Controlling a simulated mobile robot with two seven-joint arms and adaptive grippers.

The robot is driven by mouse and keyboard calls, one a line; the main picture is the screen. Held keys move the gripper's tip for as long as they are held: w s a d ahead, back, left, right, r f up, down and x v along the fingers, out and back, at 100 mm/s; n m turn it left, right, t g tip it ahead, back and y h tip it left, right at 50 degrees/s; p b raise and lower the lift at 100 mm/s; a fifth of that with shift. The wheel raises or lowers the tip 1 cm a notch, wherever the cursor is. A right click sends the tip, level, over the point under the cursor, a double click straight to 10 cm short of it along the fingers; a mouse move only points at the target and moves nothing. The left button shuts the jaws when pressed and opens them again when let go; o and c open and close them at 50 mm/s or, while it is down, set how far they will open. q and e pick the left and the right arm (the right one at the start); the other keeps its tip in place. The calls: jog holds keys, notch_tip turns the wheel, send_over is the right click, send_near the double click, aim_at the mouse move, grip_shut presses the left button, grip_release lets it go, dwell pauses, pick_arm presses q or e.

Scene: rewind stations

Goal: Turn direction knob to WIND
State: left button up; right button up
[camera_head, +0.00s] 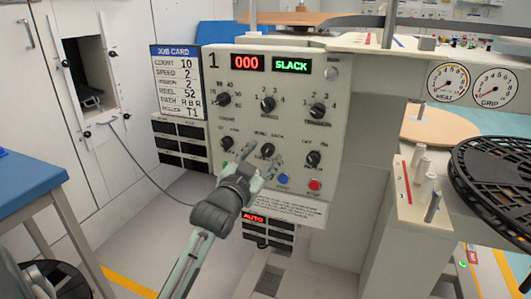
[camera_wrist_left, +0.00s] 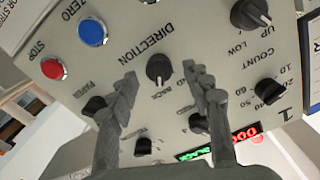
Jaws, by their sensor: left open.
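The direction knob (camera_head: 267,150) is a black knob in the lower middle row of the grey station panel (camera_head: 225,62). In the left wrist view, which shows the panel upside down, the knob (camera_wrist_left: 160,69) is by the DIRECTION label. My left gripper (camera_head: 261,158) is open in front of the panel, with one finger on each side of the knob. In the left wrist view the fingers (camera_wrist_left: 160,80) are spread wide, and I see a gap between each and the knob. My right gripper is not in view.
Other black knobs surround it, including the tension knob (camera_head: 317,111). The blue button (camera_head: 283,179) and red stop button (camera_head: 314,184) are close below right. The displays read 000 (camera_head: 247,63) and SLACK (camera_head: 291,65). A job card (camera_head: 177,80) hangs at left; a black reel (camera_head: 495,180) lies right.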

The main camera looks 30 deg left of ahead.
pick_arm(q)
jog(key=shift+x, duration=0.75)
grip_shut()
